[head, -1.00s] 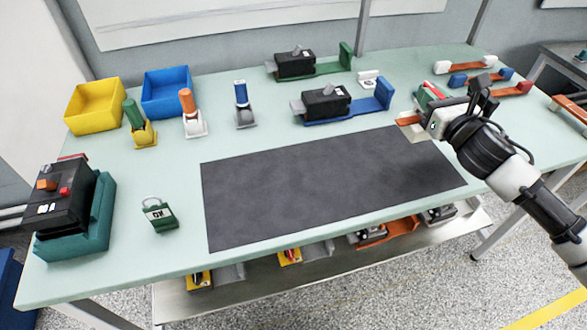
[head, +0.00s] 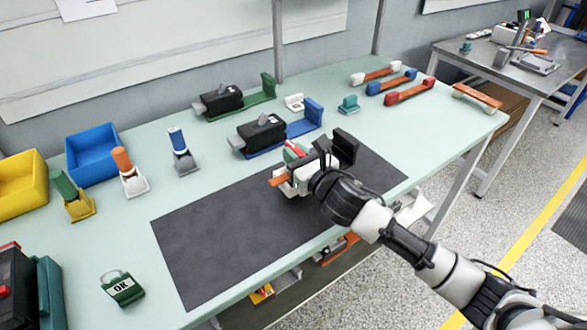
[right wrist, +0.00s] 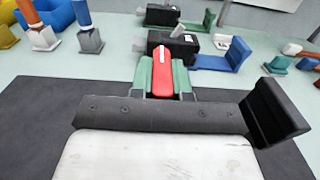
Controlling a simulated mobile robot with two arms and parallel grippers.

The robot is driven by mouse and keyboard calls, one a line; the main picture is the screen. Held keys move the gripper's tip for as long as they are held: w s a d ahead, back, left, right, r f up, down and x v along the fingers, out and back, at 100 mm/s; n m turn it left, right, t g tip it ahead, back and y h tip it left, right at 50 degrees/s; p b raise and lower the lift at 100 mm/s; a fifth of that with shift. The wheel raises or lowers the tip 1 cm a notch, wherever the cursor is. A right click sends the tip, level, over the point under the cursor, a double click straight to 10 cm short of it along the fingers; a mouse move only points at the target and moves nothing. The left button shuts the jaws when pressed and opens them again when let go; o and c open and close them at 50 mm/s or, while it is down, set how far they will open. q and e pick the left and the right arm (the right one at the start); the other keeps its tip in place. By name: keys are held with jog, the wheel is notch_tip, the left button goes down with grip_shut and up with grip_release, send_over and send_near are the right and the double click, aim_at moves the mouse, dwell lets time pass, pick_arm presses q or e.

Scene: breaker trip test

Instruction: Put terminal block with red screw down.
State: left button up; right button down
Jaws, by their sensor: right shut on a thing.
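The terminal block with the red screw (head: 294,151) is green with a red top. It is held at my right gripper (head: 296,168), over the back part of the dark mat (head: 215,235). In the right wrist view the block (right wrist: 163,76) stands just beyond the gripper's black front edge, red top up. Much of its lower part is hidden, and I cannot tell whether it touches the mat. My right gripper is shut on it. My left gripper is not in view.
A black breaker on a blue holder (head: 262,136) is close behind the gripper. A teal block (head: 348,104) and a white part (head: 293,102) lie on the bench behind. The mat's left and front areas are bare. An OK padlock tag (head: 121,287) lies left of the mat.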

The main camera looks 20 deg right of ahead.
jog(key=shift+a+f, duration=0.1)
jog(key=shift+f, duration=1.9)
jog(key=shift+f+b, duration=0.15)
jog(key=shift+b, duration=0.15)
jog(key=c, duration=1.1)
grip_release()
jog(key=b+v, duration=0.1)
jog(key=v, duration=1)
jog(key=shift+s, duration=0.6)
